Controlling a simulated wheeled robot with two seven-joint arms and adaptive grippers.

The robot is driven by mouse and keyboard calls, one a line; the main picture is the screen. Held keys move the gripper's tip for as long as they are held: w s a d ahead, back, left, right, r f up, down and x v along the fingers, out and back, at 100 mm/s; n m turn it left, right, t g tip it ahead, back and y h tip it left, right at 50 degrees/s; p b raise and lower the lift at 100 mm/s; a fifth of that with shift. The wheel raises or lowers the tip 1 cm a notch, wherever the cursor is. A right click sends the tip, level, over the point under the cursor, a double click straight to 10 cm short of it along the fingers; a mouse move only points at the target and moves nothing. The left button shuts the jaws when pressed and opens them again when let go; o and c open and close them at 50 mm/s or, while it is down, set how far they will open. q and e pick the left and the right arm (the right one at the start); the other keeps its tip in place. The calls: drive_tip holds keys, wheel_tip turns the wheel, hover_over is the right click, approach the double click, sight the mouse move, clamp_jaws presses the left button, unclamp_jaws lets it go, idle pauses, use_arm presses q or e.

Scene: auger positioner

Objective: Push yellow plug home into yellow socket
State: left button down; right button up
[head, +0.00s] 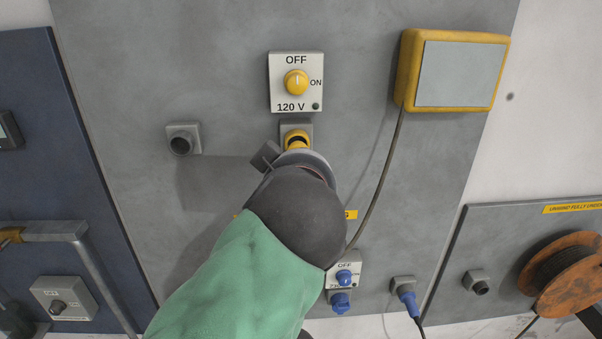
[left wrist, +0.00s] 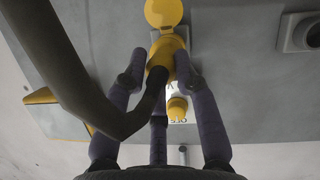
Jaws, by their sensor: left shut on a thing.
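The yellow socket (head: 297,135) sits on a grey plate below the 120 V switch in the head view, with a dark gap showing at its mouth. My left gripper hides its lower part. In the left wrist view, my left gripper (left wrist: 162,66) is shut on the yellow plug (left wrist: 164,56), with a finger on each side. A thick black cable (left wrist: 118,122) curves from the plug to the left. A round yellow lid (left wrist: 163,12) shows just beyond the plug. The plug is at the socket, but I cannot tell how deep it sits. My right gripper is not in view.
The 120 V switch box (head: 283,97) with a yellow knob (head: 296,82) is just above the socket. A grey outlet (head: 182,140) is to the left. A yellow-framed box (head: 455,70) hangs upper right, its cable running down. A blue plug (head: 407,300) is lower right.

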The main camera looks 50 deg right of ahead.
use_arm(q)
drive_tip(key=shift+b, duration=0.9)
idle(1.8)
drive_tip(key=shift+w+d+r+p, duration=0.1)
drive_tip(key=shift+w+d+p, duration=0.55)
drive_tip(key=shift+w+d, duration=0.6)
idle(0.7)
drive_tip(key=c, duration=0.9)
unclamp_jaws()
drive_tip(key=shift+d, duration=0.1)
drive_tip(key=shift+s, duration=0.15)
drive_tip(key=v, duration=1.2)
